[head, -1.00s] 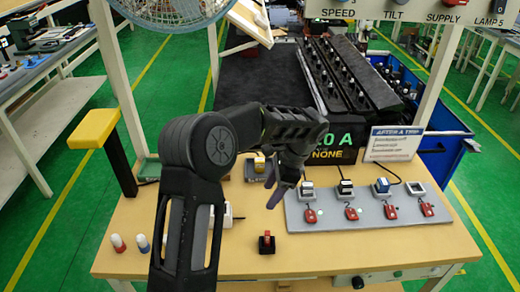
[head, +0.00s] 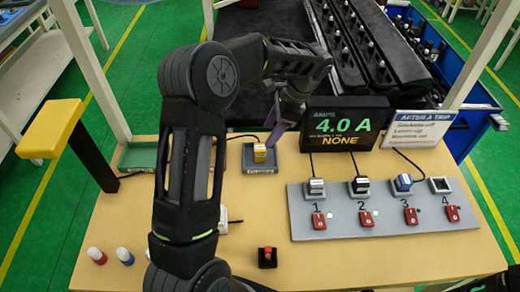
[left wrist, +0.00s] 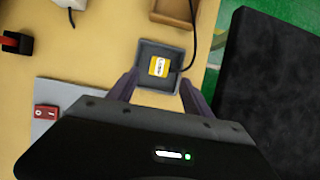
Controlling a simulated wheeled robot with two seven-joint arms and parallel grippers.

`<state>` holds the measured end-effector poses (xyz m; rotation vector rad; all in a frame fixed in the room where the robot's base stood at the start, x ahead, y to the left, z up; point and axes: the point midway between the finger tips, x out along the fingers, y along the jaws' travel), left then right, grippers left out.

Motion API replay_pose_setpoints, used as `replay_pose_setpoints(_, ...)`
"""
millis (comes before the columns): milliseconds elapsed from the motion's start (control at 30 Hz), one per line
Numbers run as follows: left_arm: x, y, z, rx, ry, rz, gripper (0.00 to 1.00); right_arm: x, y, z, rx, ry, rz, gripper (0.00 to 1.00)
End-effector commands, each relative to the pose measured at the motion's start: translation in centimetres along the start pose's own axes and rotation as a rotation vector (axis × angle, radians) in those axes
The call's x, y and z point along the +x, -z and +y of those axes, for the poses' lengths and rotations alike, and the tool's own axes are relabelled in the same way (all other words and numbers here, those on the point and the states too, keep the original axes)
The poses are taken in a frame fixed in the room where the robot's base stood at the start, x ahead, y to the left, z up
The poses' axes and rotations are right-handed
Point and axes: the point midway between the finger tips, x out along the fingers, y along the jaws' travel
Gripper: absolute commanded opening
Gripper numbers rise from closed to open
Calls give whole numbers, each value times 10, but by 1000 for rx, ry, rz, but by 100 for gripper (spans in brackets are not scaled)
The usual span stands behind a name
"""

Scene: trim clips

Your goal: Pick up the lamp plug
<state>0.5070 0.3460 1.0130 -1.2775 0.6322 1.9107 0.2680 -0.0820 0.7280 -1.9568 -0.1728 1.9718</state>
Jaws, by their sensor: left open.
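The lamp plug, a yellow block with a white label (head: 260,154), sits in a small grey tray (head: 249,168) with a black cord behind it. It also shows in the left wrist view (left wrist: 159,67). My left gripper (head: 274,138) is open and empty, with purple fingers just right of and behind the plug in the head view. In the left wrist view the fingertips (left wrist: 158,80) lie either side of the tray's near part, with the plug between and slightly beyond them. I cannot tell how high they are above it.
A grey power strip (head: 375,215) at the right has white, black and blue plugs in sockets 1 to 3; socket 4 (head: 439,185) is empty. A display (head: 345,125) reads 4.0 A and NONE. A yellow-topped post (head: 52,128) stands at the left.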

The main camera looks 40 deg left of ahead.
Motion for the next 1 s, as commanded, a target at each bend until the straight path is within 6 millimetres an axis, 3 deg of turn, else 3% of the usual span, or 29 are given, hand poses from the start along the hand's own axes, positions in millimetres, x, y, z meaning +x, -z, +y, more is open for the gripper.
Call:
replay_pose_setpoints(300,25,0,0,-1,-1,0,58,0,0,0,-1,0,1,36)
replay_pose_setpoints(667,29,0,0,-1,-1,0,58,0,0,0,-1,0,1,36)
replay_pose_setpoints(1000,72,-3,3,0,-2,-2,58,0,0,0,-1,0,1,36)
